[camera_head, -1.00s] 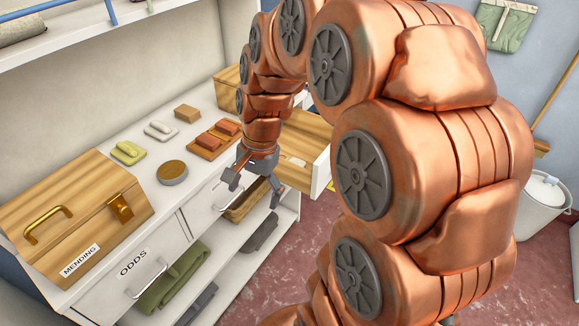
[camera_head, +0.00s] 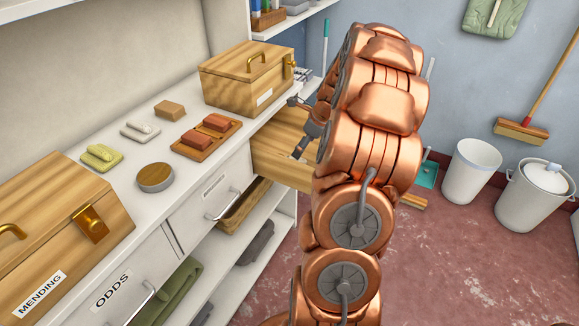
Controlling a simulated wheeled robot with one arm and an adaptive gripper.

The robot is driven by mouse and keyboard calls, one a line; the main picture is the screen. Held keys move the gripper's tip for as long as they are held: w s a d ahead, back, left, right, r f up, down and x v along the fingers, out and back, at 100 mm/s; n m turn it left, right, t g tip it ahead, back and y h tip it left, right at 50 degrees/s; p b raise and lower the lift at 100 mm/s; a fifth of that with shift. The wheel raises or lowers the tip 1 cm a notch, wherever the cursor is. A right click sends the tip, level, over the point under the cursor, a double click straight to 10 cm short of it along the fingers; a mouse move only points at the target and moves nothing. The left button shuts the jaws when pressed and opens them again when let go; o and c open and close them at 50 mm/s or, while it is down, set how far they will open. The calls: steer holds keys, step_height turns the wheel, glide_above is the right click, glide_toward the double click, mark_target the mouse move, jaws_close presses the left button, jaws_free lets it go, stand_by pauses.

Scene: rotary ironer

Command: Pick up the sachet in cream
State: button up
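I cannot make out a sachet in cream for certain. A small whitish item (camera_head: 140,130) with a rolled top lies on the white counter, but I cannot tell if it is a sachet. A wooden drawer (camera_head: 283,150) stands pulled out at the counter's far end; my arm and gripper hide part of its inside. My gripper (camera_head: 296,128) is above this drawer, its two grey fingers spread apart, with nothing seen between them.
The counter (camera_head: 205,95) bears a yellow-green item (camera_head: 101,157), a round tin (camera_head: 155,177), a tan block (camera_head: 170,110), a tray (camera_head: 190,153) with red blocks, a MENDING box (camera_head: 65,215) and another wooden box (camera_head: 235,85). Bins (camera_head: 470,170) stand right on open floor.

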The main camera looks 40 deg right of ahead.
steer(key=shift+d+f, duration=0.15)
steer(key=shift+f, duration=0.2)
steer(key=shift+w+x, duration=0.2)
steer(key=shift+x, duration=3.65)
steer(key=shift+c, duration=0.3)
steer(key=shift+r, duration=0.1)
steer(key=c, duration=1)
steer(key=shift+o, duration=0.2)
step_height(320, 180, up, 10)
